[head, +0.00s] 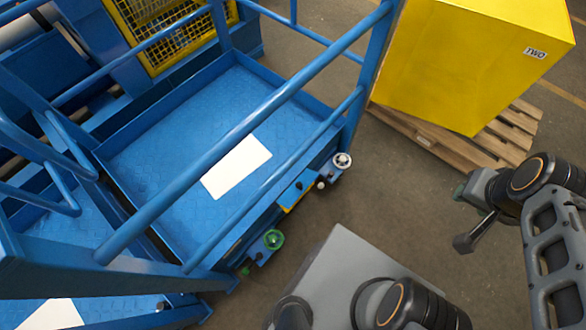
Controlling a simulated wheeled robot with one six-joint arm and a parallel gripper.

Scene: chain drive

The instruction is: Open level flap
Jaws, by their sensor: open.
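A blue platform frame (192,92) with railings fills the left of the head view. On its near side edge sits a small blue plate with a yellow lower edge (297,190), which may be the level flap; I cannot tell for certain. A green round knob (273,239) is to its lower left and a white round knob (342,160) to its upper right. My gripper (463,216) is at the right, open and empty, well apart from the platform, with bare floor between.
A large yellow box marked "TWO" (465,60) stands on a wooden pallet (480,150) at the upper right. Blue railings (245,130) cross above the platform. A white sheet (236,166) lies on its deck. Floor (400,205) is clear between platform and gripper.

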